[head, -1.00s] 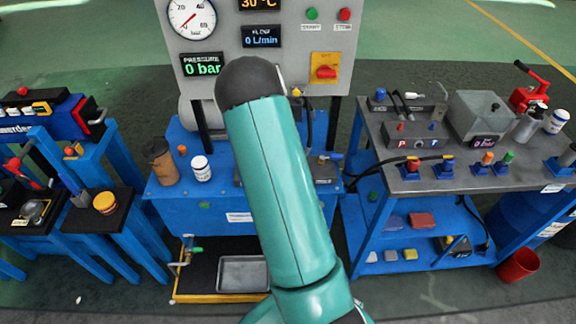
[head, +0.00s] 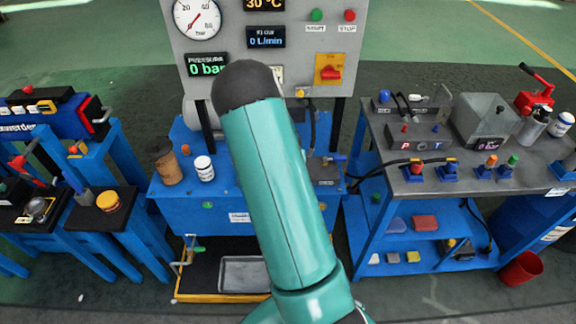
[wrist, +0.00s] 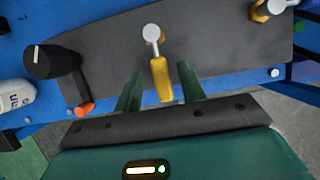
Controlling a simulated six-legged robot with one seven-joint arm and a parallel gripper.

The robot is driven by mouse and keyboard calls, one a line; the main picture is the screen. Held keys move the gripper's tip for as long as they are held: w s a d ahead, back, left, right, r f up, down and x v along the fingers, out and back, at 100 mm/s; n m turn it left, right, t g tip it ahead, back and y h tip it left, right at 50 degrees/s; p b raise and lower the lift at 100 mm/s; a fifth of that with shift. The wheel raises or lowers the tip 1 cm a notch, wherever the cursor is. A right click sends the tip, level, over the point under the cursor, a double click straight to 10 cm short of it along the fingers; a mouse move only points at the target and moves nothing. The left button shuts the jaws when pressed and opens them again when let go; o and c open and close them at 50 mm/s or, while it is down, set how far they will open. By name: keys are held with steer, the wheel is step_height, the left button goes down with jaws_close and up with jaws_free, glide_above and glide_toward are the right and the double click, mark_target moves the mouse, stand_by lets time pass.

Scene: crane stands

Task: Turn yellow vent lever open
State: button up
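In the wrist view, a yellow lever (wrist: 161,80) hangs from a pale grey round pivot (wrist: 152,34) on a dark grey plate (wrist: 205,40). The lever points toward my gripper. My gripper (wrist: 159,88) is open, with its two green fingers apart on either side of the lever; I see no finger touching it. How deep the lever sits between the fingers is hard to tell. In the head view, my own arm hides the gripper and the lever.
In the wrist view, a black knob (wrist: 50,62), an orange-tipped part (wrist: 85,108) and a white jar (wrist: 14,97) are at left. Another yellow fitting (wrist: 260,11) is at upper right. A grey gauge panel (head: 235,60) rises behind the blue stand (head: 225,205).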

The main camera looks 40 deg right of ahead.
steer(key=v, duration=1.4)
